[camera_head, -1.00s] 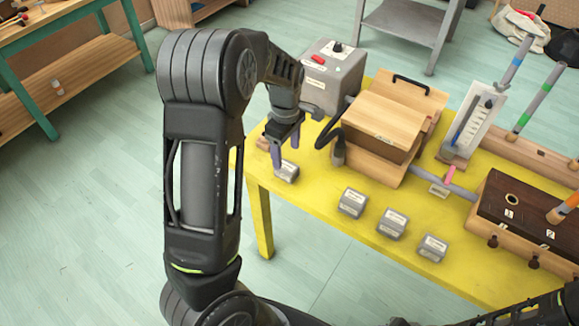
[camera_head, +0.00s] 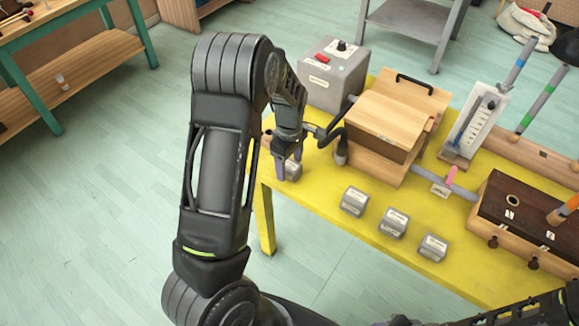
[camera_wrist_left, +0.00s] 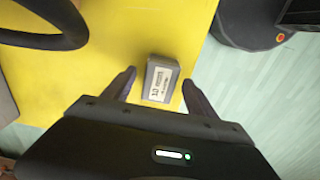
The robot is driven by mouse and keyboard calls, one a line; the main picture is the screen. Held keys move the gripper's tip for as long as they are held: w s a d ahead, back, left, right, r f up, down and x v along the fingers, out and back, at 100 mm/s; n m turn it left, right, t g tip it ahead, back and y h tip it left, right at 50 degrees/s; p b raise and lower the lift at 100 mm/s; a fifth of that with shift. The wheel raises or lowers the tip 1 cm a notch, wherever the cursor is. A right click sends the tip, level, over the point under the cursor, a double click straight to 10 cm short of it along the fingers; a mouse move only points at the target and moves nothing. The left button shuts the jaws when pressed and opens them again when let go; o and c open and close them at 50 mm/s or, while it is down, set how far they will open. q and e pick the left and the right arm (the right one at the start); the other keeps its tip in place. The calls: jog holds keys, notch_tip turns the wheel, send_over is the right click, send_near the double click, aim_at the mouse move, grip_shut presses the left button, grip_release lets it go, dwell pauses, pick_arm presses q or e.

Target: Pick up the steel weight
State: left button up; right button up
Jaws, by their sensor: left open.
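A small grey steel weight (camera_head: 293,172) with a pale label stands near the left corner of the yellow table (camera_head: 320,215). In the left wrist view the weight (camera_wrist_left: 160,80) lies between the two fingertips, with its label facing the camera. My left gripper (camera_head: 287,168) points down at it, open, and partly hides it in the head view. In the wrist view the fingers (camera_wrist_left: 158,77) sit on either side of the weight, with a narrow gap on each side. My right gripper is out of view.
Three similar grey weights (camera_head: 354,201) (camera_head: 393,223) (camera_head: 433,247) stand in a row to the right. The table's left edge is close.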

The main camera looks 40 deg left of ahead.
pick_arm(q)
jog(key=shift+f, duration=0.8)
grip_shut()
dwell(0.5)
